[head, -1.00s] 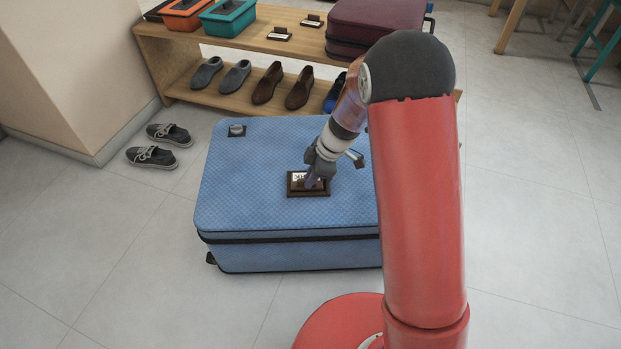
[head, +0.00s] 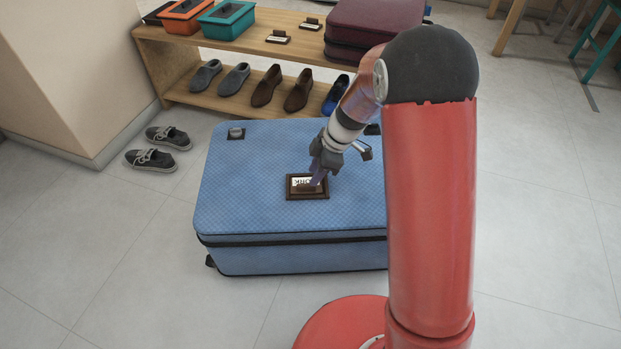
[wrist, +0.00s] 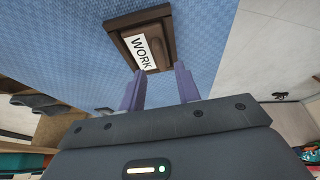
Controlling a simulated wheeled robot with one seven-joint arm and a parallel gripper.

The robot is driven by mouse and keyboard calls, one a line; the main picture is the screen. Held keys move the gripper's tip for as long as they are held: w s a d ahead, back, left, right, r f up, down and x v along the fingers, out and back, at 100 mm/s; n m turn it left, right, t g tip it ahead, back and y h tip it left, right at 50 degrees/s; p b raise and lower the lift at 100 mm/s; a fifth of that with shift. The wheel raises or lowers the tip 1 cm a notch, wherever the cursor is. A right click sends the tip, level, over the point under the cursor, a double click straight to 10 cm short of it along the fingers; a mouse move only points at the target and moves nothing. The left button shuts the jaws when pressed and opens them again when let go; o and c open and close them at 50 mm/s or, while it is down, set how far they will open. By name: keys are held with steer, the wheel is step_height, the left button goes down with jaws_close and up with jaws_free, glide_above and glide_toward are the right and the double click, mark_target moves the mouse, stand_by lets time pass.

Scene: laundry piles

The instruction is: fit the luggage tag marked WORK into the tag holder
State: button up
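The luggage tag marked WORK (wrist: 142,48) has a white label on a dark brown plate with a raised grip; it also shows in the head view (head: 301,182). It lies inside the dark brown frame of the tag holder (wrist: 115,24) on top of the blue suitcase; the holder also shows in the head view (head: 308,199). I cannot tell whether the tag is fully flush. My gripper (wrist: 158,82) is open, its two purple fingers apart with nothing between them. In the head view my gripper (head: 319,180) is at the holder's right side, partly overlapping it.
The blue suitcase (head: 245,190) stands on the tiled floor. Behind it a wooden rack (head: 222,113) holds shoes, orange and teal boxes, small tags (head: 278,37) and a maroon suitcase (head: 372,25). Grey shoes (head: 151,159) lie on the floor at left. Floor at front left is clear.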

steer(key=s+d+r+m+t+h, duration=0.1)
steer(key=s+d+r+m, duration=0.15)
steer(key=r, duration=0.55)
steer(key=s+d+r+m+t, duration=0.1)
steer(key=s+d+r+m, duration=0.2)
steer(key=r, duration=0.5)
steer(key=s+d+r+m+t+h, duration=0.1)
steer(key=s+d+r+m+t, duration=0.1)
steer(key=s+m, duration=0.4)
steer(key=s+d+r+m+t+h, duration=0.1)
steer(key=s+d+r+m, duration=0.3)
steer(key=s, duration=0.9)
steer(key=d+m+h, duration=0.1)
steer(key=m, duration=0.2)
steer(key=shift+s+d+r+t+h, duration=0.3)
steer(key=shift+d+r+t, duration=0.05)
steer(key=shift+r+t, duration=0.05)
step_height(320, 180, up, 3)
steer(key=p, duration=0.3)
steer(key=shift+f, duration=0.1)
